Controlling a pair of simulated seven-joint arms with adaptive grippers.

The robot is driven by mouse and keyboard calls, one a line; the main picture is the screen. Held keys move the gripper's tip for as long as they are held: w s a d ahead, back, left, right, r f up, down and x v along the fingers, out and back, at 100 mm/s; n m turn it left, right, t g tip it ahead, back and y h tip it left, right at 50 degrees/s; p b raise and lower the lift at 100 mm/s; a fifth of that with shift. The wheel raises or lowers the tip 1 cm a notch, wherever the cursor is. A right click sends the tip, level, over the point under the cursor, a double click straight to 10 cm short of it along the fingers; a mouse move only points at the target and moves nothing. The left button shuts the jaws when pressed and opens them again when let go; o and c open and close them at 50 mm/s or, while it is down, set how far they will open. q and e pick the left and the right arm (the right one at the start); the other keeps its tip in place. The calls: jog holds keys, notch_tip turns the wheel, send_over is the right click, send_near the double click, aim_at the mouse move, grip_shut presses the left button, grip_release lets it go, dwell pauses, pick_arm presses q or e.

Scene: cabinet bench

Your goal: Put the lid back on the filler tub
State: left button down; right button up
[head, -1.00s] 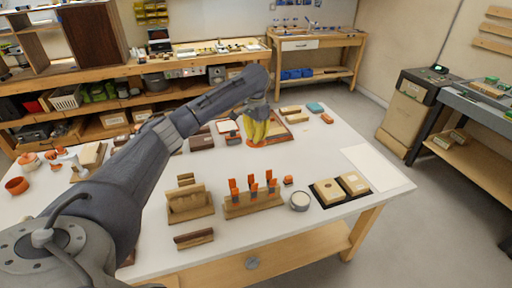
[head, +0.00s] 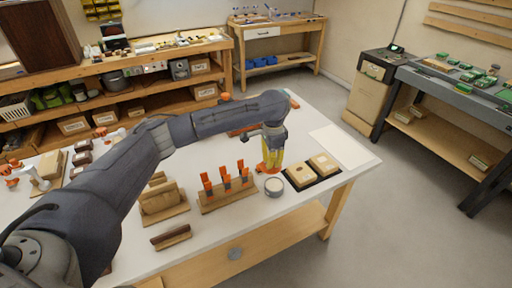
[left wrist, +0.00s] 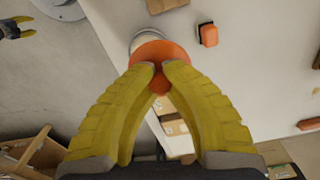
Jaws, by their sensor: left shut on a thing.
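My left gripper (head: 270,165) is shut on the orange lid (left wrist: 160,52), a round disc with its grip between the yellow fingertips (left wrist: 158,70). The pale round filler tub (head: 274,187) stands on the bench near its front edge. In the head view the lid is just behind and above the tub. In the left wrist view the tub (left wrist: 147,35) is partly hidden behind the lid; its rim shows at the top. The exact gap between them cannot be told. My right gripper (left wrist: 26,26) shows at the left wrist view's top left corner, yellow fingers apart.
Left of the tub is a wooden rack (head: 228,197) with upright orange-handled tools. Right of it, two pale blocks (head: 323,163) sit on a black tray. A white sheet (head: 343,146) lies at the bench's right end. An orange block (left wrist: 208,35) is nearby.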

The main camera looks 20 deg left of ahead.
aim_at(274, 185)
pick_arm(q)
jog(key=shift+s+d+f+m, duration=0.15)
jog(key=shift+s+d+f, duration=0.05)
jog(key=shift+d, duration=0.25)
jog(key=shift+s+d+f+m, duration=0.15)
jog(key=shift+s+d, duration=0.05)
jog(key=shift+d, duration=0.2)
jog(key=shift+s+d+f, duration=0.1)
jog(key=shift+d+f, duration=0.15)
jog(key=shift+f, duration=3)
jog(key=shift+f, duration=0.2)
jog(key=c, duration=0.9)
grip_release()
jog(key=shift+r, duration=0.1)
jog(key=shift+r, duration=3.4)
